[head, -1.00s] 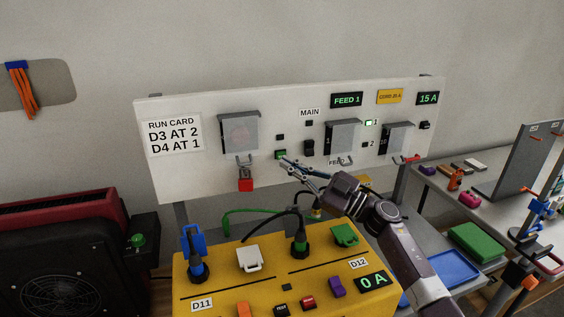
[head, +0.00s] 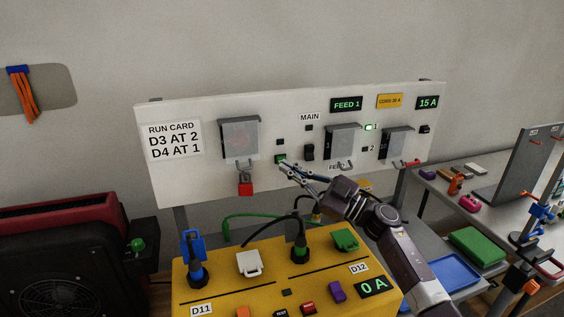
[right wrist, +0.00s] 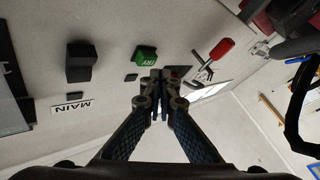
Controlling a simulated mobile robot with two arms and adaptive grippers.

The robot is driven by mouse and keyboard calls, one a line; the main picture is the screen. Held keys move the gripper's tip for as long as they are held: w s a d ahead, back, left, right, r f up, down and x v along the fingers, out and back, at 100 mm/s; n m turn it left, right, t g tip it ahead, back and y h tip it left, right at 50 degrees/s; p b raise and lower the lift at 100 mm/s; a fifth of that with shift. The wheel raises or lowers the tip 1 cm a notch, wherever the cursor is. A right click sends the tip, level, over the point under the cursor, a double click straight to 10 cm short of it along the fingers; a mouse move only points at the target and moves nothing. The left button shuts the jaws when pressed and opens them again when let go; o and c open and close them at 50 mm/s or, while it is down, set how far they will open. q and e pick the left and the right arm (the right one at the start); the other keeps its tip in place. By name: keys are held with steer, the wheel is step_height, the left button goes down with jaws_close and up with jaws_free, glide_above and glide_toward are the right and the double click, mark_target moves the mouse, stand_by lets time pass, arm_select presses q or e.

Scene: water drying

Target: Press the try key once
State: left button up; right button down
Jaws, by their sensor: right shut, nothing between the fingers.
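The green TRY key (head: 280,158) sits on the white panel (head: 185,180), left of the black MAIN switch (head: 309,152). It also shows in the right wrist view (right wrist: 147,56), where its TRY lettering is upside down. My right gripper (head: 284,164) is shut and empty. Its fingertips are at the key's lower right in the head view. In the right wrist view the shut fingertips (right wrist: 160,77) appear just below the key. I cannot tell whether they touch it. My left gripper is not in view.
A red padlock (head: 246,187) hangs under the left covered switch (head: 239,138). A yellow box (head: 220,284) with plugs and cables stands below the panel. A dark machine with a red top (head: 60,210) is at left. A cluttered bench (head: 490,187) is at right.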

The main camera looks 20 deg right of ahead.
stand_by(0.5)
steer(key=shift+w, duration=0.45)
steer(key=shift+w, duration=0.35)
stand_by(0.5)
steer(key=shift+s+p, duration=0.55)
steer(key=shift+s, duration=0.25)
steer(key=shift+s+d+p, duration=0.1)
steer(key=shift+s+p, duration=1.8)
steer(key=shift+s, duration=0.6)
